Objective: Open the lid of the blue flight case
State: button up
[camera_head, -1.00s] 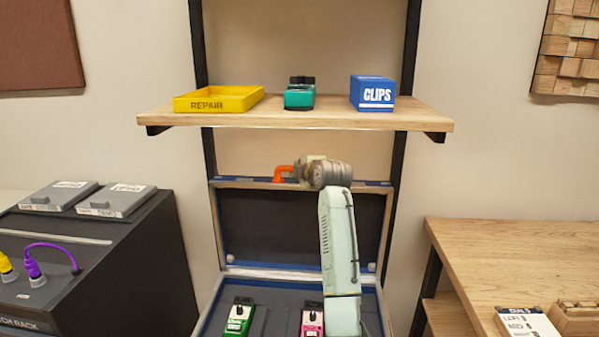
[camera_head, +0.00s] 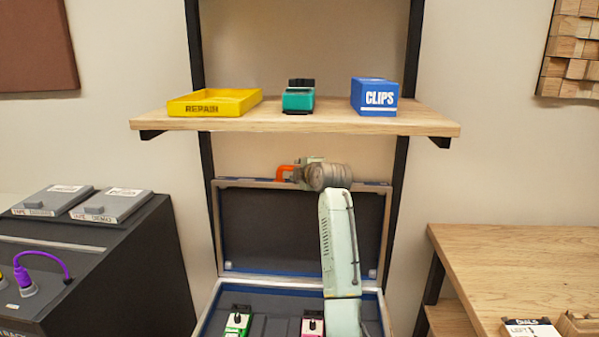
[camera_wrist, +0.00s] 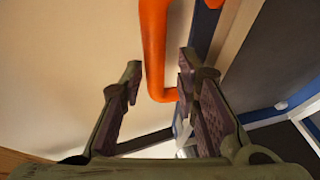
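The blue flight case (camera_head: 269,304) is below the shelf. Its lid (camera_head: 290,230) stands raised at the back, upright or nearly so, its dark lining facing me. An orange handle (camera_head: 284,173) is at the lid's top edge; it also shows in the wrist view (camera_wrist: 155,50). My gripper (camera_head: 300,172) is at this handle. In the wrist view my gripper (camera_wrist: 160,72) has its fingers apart, with the lower end of the handle between them, closer to the right finger. I see a gap on the left side; contact on the right cannot be told.
A wooden shelf (camera_head: 240,121) above the lid bears a yellow repair tray (camera_head: 214,103), a teal pedal (camera_head: 299,98) and a blue clips box (camera_head: 374,96). Green (camera_head: 237,322) and pink (camera_head: 312,325) pedals lie in the case. A dark rack stands left, a wooden table (camera_head: 520,265) right.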

jog(key=shift+o, duration=0.5)
jog(key=shift+s, duration=0.15)
jog(key=v, duration=1.1)
jog(key=shift+s+d+r, duration=0.15)
jog(key=shift+s+r, duration=0.05)
jog(key=shift+s, duration=0.15)
